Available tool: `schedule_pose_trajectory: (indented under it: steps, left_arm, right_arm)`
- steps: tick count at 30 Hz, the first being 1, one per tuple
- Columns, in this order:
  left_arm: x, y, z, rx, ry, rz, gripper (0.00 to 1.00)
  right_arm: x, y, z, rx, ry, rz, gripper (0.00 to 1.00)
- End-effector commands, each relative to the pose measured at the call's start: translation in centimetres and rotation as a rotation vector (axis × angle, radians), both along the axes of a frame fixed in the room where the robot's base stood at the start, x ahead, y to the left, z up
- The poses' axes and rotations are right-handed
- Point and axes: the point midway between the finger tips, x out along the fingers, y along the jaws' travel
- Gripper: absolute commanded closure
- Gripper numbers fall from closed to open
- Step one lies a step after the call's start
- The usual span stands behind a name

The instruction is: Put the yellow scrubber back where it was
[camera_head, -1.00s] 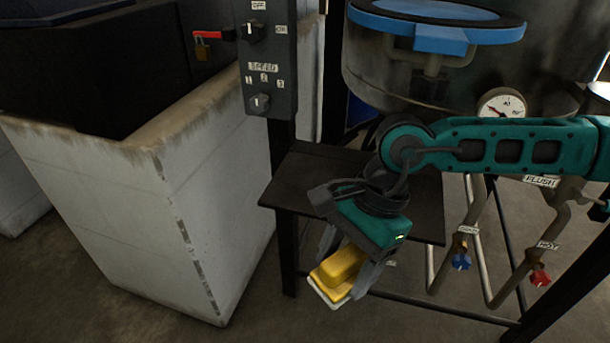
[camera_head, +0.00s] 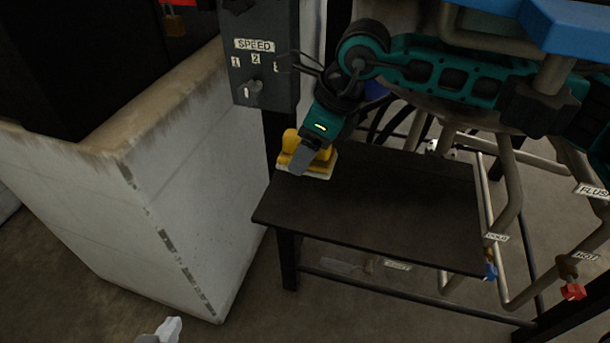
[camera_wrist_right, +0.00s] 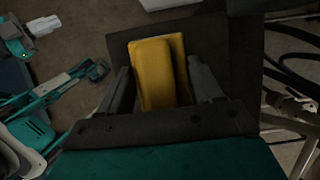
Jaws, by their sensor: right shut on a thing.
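The yellow scrubber (camera_head: 322,157) has a yellow body and a pale underside. My right gripper (camera_head: 304,160) is shut on it, at the back left end of the dark shelf (camera_head: 390,205). I cannot tell whether the scrubber touches the shelf. In the right wrist view the scrubber (camera_wrist_right: 155,75) sits between the two fingers, with the dark shelf surface behind it. The tip of my left gripper (camera_head: 165,330) shows at the bottom left edge of the head view, away from the shelf. Its jaws are not clear.
A control box (camera_head: 258,60) with a SPEED knob hangs on the post just left of my right gripper. A pale concrete block (camera_head: 190,180) stands to the left. Pipes with a blue valve (camera_head: 491,271) and a red valve (camera_head: 573,291) are at right. Most of the shelf is bare.

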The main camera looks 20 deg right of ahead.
Motion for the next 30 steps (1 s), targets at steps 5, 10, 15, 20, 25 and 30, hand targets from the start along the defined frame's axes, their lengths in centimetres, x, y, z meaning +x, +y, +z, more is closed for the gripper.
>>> schedule_pose_trajectory:
  steps: [5, 10, 15, 20, 25, 30]
  left_arm:
    - [0.1, -0.1, -0.1, -0.002, -0.001, -0.001, 1.00]
    - [0.1, -0.2, -0.2, -0.003, 0.000, -0.001, 1.00]
    - [0.1, -0.2, -0.3, -0.005, 0.000, -0.003, 1.00]
    - [0.1, -0.3, -0.3, -0.006, 0.000, -0.003, 1.00]
    - [0.1, -0.3, -0.4, -0.006, 0.001, -0.003, 1.00]
    - [0.1, -0.3, -0.5, -0.006, 0.005, -0.005, 1.00]
  right_arm:
    - [0.0, 0.0, -2.0, 0.000, -0.001, 0.000, 0.68]
    - [-0.1, 0.0, -4.7, -0.001, 0.001, 0.001, 0.68]
    - [0.0, 0.0, -6.6, 0.001, -0.002, 0.002, 0.68]
    - [0.0, 0.0, -6.8, 0.001, -0.003, 0.002, 0.68]
    - [0.0, 0.0, -7.0, 0.000, -0.003, 0.002, 0.68]
    - [0.0, 0.0, -7.1, 0.001, -0.002, 0.002, 0.25]
